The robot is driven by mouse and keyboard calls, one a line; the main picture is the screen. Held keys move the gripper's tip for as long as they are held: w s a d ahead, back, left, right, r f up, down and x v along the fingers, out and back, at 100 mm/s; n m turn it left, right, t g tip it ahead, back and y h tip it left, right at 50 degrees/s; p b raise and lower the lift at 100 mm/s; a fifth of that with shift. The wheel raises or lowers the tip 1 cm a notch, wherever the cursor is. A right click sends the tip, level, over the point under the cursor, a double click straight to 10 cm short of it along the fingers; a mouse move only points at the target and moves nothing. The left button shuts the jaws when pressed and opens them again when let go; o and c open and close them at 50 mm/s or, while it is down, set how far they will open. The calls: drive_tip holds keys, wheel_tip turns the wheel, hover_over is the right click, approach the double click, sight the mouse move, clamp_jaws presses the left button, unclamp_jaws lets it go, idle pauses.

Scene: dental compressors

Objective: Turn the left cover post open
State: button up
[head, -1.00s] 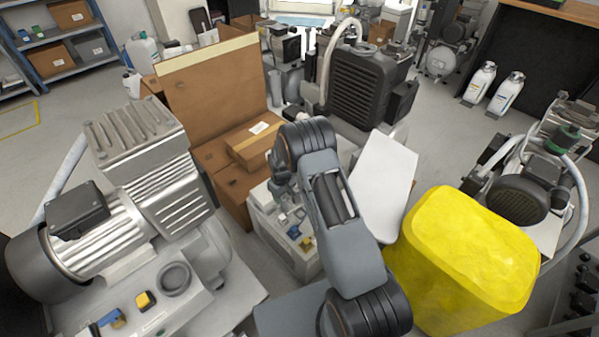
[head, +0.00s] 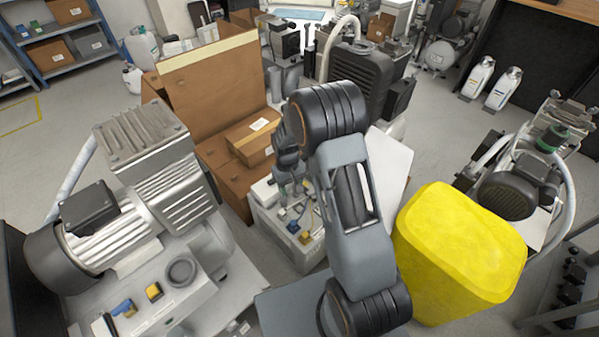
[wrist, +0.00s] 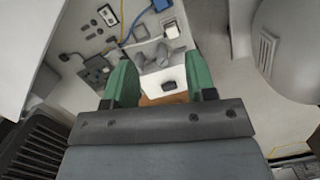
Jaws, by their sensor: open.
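My gripper has two green fingers and is open in the wrist view (wrist: 160,68), with nothing held between them. Beyond the fingertips lies a white block with grey lobed parts (wrist: 165,53), which may be the cover posts; I cannot tell which is the left one. A small dark rectangular part (wrist: 168,86) sits on the white block between the fingers. In the head view a light-grey box unit (head: 275,237) with small blue and yellow parts on top stands below my arm. My gripper's fingertips are not clear there.
A large grey compressor (head: 140,215) stands at left. Cardboard boxes (head: 215,95) are behind the unit. A yellow container (head: 455,255) and a white panel (head: 392,165) are at right. A black finned housing (head: 357,85) stands behind. Open floor (head: 440,120) lies at right.

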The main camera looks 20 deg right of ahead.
drive_tip(key=s+r+m+p, duration=0.1)
drive_tip(key=s+r+p, duration=0.3)
drive_tip(key=r, duration=0.9)
drive_tip(key=shift+s+d+t, duration=0.2)
drive_tip(key=shift+s+t, duration=0.1)
drive_tip(key=shift+s, duration=0.95)
drive_tip(key=s+r+t+p, duration=0.1)
drive_tip(key=s+r+p, duration=0.3)
drive_tip(key=r, duration=0.6)
drive_tip(key=s+r+t+p, duration=0.2)
drive_tip(key=s+r+p, duration=0.1)
drive_tip(key=r+p, duration=0.4)
drive_tip(key=s+r+m+t+p, duration=0.1)
drive_tip(key=s+r+p, duration=0.3)
drive_tip(key=r, duration=1)
drive_tip(key=shift+s+t+p, duration=0.35)
drive_tip(key=shift+t+p, duration=0.05)
drive_tip(key=shift+p, duration=0.4)
